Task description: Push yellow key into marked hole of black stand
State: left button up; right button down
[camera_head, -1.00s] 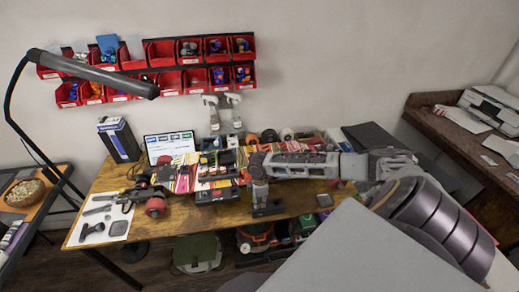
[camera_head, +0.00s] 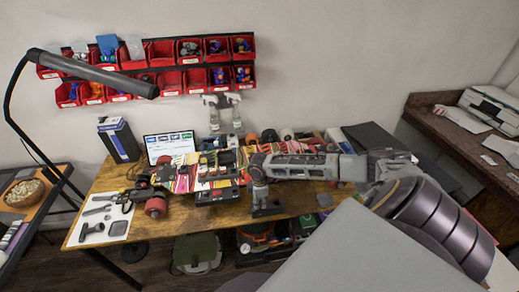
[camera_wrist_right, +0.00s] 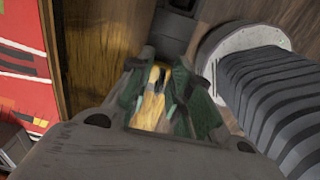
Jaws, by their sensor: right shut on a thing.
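My right gripper (camera_head: 259,203) points down over the front part of the wooden table, at the black stand (camera_head: 271,210). In the right wrist view its green-padded fingers (camera_wrist_right: 163,92) are closed on the yellow key (camera_wrist_right: 152,104), which shows as a yellow strip between them. A dark part that looks like the black stand (camera_wrist_right: 174,32) lies just beyond the fingertips. The key's far end and the marked hole are hidden or too small to make out, so I cannot tell how deep the key sits. My left gripper is out of view.
A board with red wheels (camera_head: 155,207) lies left of the stand. Tools rest on a white sheet (camera_head: 97,239) at the table's left end. A dark organizer (camera_head: 217,194) stands close to the gripper's left. Bare wood (camera_head: 190,212) shows along the front.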

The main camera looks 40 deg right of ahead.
jog(key=c, duration=1.2)
grip_release()
jog(key=shift+o, duration=1.4)
jog(key=shift+r+p, duration=0.75)
jog(key=shift+p, duration=0.05)
jog(key=shift+r, duration=0.9)
jog(key=shift+r, duration=2.85)
